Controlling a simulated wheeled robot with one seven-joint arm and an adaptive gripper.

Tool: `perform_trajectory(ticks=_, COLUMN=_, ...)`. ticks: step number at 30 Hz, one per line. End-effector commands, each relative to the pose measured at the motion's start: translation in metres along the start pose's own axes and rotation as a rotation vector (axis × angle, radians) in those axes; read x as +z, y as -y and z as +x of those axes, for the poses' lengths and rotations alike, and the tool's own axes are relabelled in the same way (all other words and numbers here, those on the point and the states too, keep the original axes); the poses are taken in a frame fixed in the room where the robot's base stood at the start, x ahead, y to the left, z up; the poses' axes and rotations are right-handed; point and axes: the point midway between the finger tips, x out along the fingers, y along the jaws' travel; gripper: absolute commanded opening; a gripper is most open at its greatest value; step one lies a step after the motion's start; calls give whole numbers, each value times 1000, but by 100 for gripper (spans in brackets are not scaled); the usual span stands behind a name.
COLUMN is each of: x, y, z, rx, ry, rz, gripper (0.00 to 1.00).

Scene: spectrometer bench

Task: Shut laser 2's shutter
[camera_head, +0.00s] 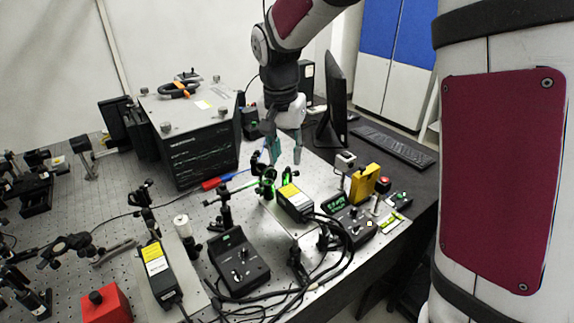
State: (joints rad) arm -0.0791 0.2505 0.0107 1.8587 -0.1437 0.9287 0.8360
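Two laser modules with yellow labels stand on the optical bench. One (295,203) is right of centre and the other (159,270) is front left; I cannot read which is laser 2. Green light shows on the small dark mounts (266,178) just beyond the right laser's far end. Dark posts (147,215) stand beyond the left laser's far end. The shutters are too small to make out, so I cannot tell their state. My gripper (285,152) points down above and behind the green-lit mounts. Its teal fingers are apart, with nothing visible between them.
A large black spectrometer box (202,150) stands left of my gripper. A monitor (333,105) and keyboard (393,145) are behind right.

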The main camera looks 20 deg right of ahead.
Motion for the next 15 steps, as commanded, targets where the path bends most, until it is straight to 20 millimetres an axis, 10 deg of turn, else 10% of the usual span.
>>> perform_trajectory(ticks=15, x=0, y=0, z=-66, rx=0, ry=-1, rz=0, gripper=33)
